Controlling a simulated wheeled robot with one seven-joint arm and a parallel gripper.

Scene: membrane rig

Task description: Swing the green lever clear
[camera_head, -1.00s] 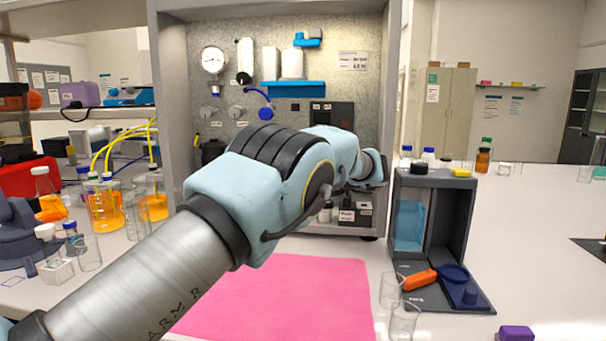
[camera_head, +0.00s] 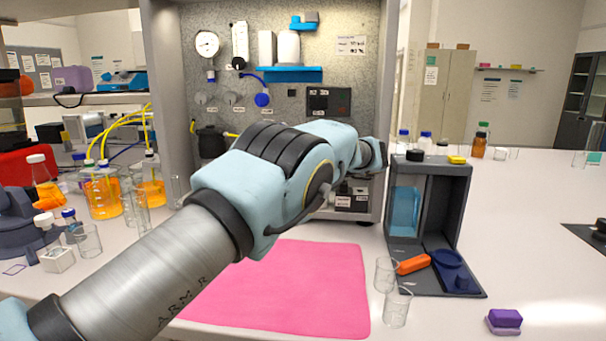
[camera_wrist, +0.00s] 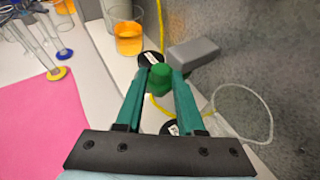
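The green lever (camera_wrist: 160,76) shows in the wrist view as a stubby green knob between the tips of my gripper (camera_wrist: 160,88). My gripper's two teal fingers stand on either side of it. The gap at the tips is about the knob's width, and I cannot tell whether they press on it. The lever's pivot and shaft are hidden. In the head view my arm covers the lever, and my gripper is hidden.
A beaker of orange liquid (camera_wrist: 128,38), a grey block (camera_wrist: 193,52) and a yellow tube lie close by in the wrist view. The rig cabinet (camera_head: 168,110) stands behind my arm. A pink mat (camera_head: 290,290), clear glasses (camera_head: 397,307) and a dark stand (camera_head: 450,215) are in front.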

